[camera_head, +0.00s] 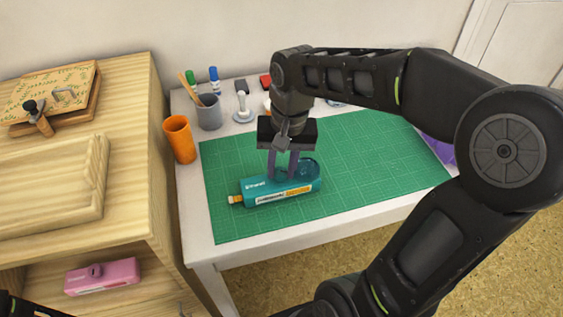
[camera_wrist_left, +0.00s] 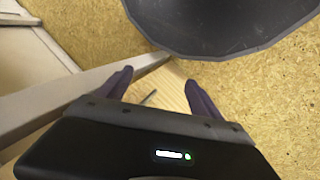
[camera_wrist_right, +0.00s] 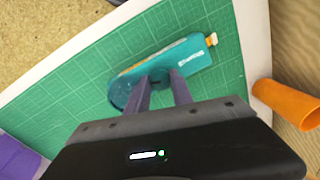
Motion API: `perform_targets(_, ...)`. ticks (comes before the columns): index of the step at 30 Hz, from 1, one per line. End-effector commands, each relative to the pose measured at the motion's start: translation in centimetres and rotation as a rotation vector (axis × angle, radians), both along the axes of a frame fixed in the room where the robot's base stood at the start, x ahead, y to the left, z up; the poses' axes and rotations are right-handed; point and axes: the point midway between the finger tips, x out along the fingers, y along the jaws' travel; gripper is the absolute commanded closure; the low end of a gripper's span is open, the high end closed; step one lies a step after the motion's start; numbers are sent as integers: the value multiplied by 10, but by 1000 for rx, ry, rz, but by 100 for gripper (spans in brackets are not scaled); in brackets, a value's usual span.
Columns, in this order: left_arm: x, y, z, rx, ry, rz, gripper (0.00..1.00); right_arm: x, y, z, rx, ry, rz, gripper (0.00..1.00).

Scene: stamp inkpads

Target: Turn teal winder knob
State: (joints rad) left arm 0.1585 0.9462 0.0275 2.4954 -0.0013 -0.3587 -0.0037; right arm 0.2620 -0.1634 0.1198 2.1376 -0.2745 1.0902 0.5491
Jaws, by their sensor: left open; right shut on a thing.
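The teal winder (camera_head: 262,191) lies on the green cutting mat (camera_head: 370,150), with an orange-and-white tape end (camera_head: 236,199) out at its left. It also shows in the right wrist view (camera_wrist_right: 185,52). My right gripper (camera_head: 283,176) points down over its right part, fingers close together and shut on the teal knob (camera_wrist_right: 156,75), which is mostly hidden between them. The gripper also shows in the right wrist view (camera_wrist_right: 158,80). My left gripper (camera_wrist_left: 157,80) is open and empty, away from the winder, over the floor side.
An orange cup (camera_head: 180,139) and a grey pen cup (camera_head: 208,112) stand left of the mat. Stamps and ink pads line the back. A wooden cabinet (camera_head: 130,85) stands at left, with a pink winder (camera_head: 102,277) on its shelf. A purple object (camera_head: 440,149) lies at the mat's right edge. The mat's front is clear.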

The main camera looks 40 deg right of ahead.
Motion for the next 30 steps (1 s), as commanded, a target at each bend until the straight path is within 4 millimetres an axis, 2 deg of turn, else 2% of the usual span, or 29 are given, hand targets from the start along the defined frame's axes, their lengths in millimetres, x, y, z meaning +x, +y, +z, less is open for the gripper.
perform_targets(30, 0, 0, 40, -1, 1, 2, 25, 3, 0, 2, 0, 0, 964, 100)
